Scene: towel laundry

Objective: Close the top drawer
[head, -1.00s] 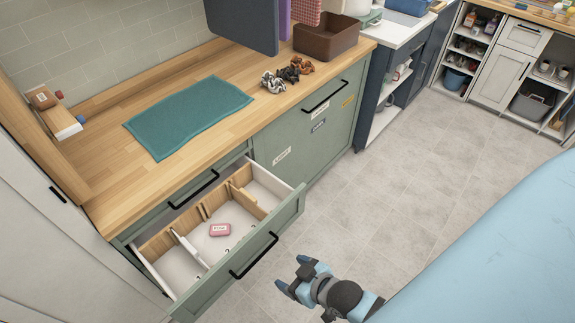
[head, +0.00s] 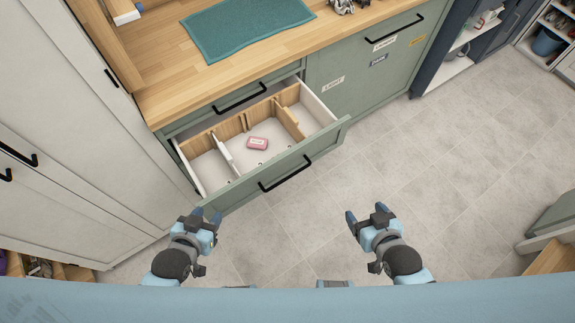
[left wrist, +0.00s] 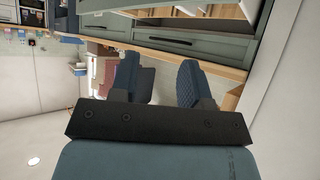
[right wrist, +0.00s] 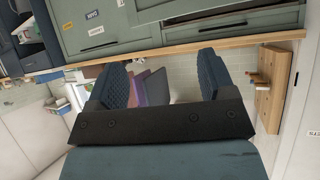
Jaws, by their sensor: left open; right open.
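A green drawer front (head: 225,108) with a black handle (head: 240,97) sits directly under the wooden counter and looks flush or nearly so. Below it, another drawer (head: 322,141) is pulled well out. It has a white interior with wooden dividers, a pink item (head: 258,143) inside and a black front handle (head: 286,173). My left gripper (head: 206,216) is open and empty, near the left front corner of the pulled-out drawer. My right gripper (head: 366,214) is open and empty, to the right of that drawer's front and apart from it.
A teal towel (head: 245,25) lies on the counter (head: 165,85). A green cabinet with labels (head: 345,75) stands right of the drawers. A tall white cabinet (head: 70,130) stands close on the left. The grey floor (head: 450,160) to the right is clear.

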